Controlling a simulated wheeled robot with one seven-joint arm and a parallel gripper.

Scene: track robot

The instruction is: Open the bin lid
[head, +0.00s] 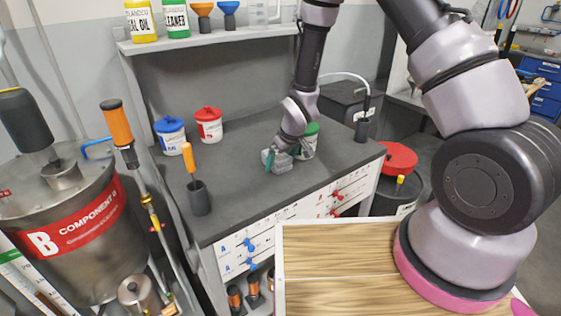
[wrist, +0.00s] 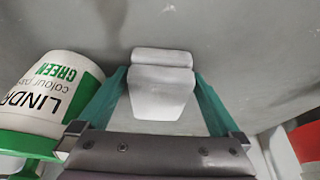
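The bin (head: 393,193) is a dark container on the floor to the right of the workbench, with a red lid (head: 398,157) on top. The lid looks closed. A red edge (wrist: 308,140) at the lower right of the wrist view may be the lid. My gripper (head: 278,163) is low over the workbench, beside a green-lidded tub (head: 309,142) and well left of the bin. Its teal fingers (wrist: 161,95) are spread apart. A pale grey block shows between them, and I cannot tell whether they touch it.
The green-labelled tub (wrist: 50,95) is close to my left finger in the wrist view. Blue-lidded (head: 171,136) and red-lidded (head: 208,126) tubs stand behind on the workbench (head: 245,185). A black holder (head: 199,197) with an orange-handled tool is at left. The bench's middle is clear.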

